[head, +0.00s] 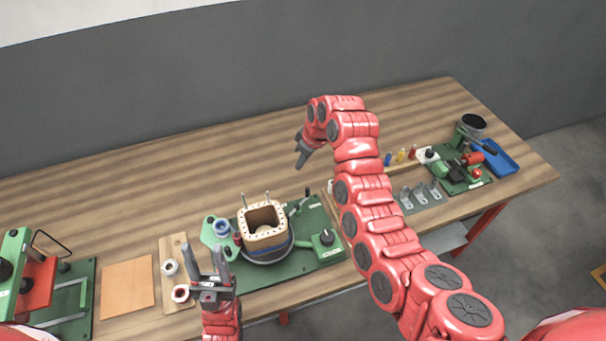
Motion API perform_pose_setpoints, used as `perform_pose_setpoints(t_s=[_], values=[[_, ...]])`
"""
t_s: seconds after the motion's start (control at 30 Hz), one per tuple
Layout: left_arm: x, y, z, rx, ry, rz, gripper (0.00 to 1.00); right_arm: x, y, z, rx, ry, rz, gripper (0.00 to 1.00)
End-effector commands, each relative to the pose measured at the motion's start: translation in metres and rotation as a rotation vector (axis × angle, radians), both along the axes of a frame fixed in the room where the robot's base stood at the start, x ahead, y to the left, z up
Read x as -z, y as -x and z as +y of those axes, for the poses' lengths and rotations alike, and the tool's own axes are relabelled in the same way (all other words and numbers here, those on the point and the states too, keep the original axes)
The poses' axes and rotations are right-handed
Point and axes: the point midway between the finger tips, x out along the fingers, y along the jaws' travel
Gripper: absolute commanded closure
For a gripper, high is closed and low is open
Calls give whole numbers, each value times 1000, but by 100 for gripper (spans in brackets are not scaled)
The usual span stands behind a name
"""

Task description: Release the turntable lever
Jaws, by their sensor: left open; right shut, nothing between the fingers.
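The turntable (268,257) is a dark round base on a green board, with a square, hollow, tan coil former (265,238) upright on it. A small lever-like part (301,206) stands at its back right; I cannot tell for sure that it is the turntable lever. My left gripper (205,261) is open and empty, in front and to the left of the turntable, with its fingers pointing up in the picture. My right gripper (299,164) is shut and empty, above the table behind the turntable, clear of the lever-like part.
A green box with a black knob (325,238) sits right of the turntable. A wooden board with small cups (172,248) and a tan sheet (127,286) lie left. A red and green machine (38,279) stands far left. The back left table is clear.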

Motion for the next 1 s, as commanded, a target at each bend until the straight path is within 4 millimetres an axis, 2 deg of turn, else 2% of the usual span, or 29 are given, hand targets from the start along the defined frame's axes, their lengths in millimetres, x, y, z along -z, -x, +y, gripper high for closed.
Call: perform_pose_setpoints(t_s=[0.33,0.6,1.0], values=[[-25,0,0,0,0,0,50,42,-7,13,-2,1,5,100],[-31,0,0,0,0,0,50,69,-14,20,-3,2,-1,100],[-34,0,0,0,0,0,50,88,-18,24,1,-3,-3,100]])
